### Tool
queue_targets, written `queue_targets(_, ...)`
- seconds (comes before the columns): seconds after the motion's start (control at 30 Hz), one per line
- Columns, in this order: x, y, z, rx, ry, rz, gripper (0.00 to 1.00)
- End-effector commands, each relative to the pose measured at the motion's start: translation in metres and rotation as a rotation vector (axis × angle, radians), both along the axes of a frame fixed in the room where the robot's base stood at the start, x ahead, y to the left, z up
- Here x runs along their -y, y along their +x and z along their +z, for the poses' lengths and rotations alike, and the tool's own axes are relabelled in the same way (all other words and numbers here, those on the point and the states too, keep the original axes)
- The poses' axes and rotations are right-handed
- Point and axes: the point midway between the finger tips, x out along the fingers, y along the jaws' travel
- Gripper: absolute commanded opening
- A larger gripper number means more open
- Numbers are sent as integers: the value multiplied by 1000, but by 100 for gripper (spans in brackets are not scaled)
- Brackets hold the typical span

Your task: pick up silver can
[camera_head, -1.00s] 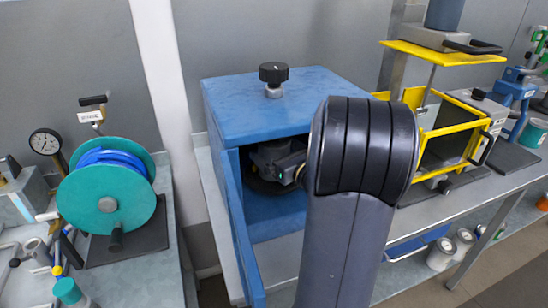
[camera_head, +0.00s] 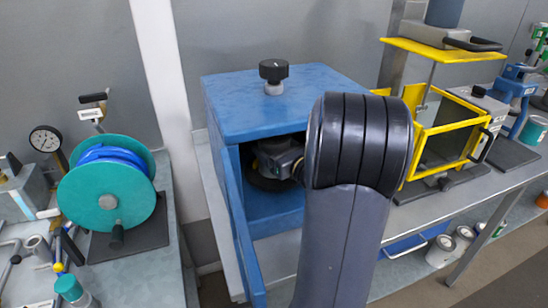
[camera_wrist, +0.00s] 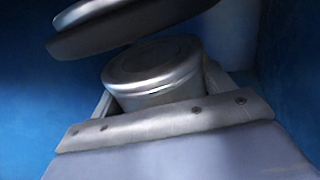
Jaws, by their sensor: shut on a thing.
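A silver can (camera_wrist: 152,68) with a round ridged lid sits between the fingers of my gripper (camera_wrist: 160,88) in the wrist view. My gripper is shut on it. The can's lower part is hidden behind the gripper body. In the head view my gripper is inside the open blue cabinet (camera_head: 285,80), largely hidden by my arm, and I cannot make out the can there.
In the wrist view a dark-rimmed round plate (camera_wrist: 130,28) hangs just above the can, with blue cabinet walls around. The cabinet door (camera_head: 236,215) stands open at left. A yellow frame (camera_head: 440,125) stands to the right, a teal reel (camera_head: 85,205) to the left.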

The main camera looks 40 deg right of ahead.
Motion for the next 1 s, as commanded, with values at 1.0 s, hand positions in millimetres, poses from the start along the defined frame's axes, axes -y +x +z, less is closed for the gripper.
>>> queue_targets(1.0, 5, -84, 15, 2, -2, -6, 41)
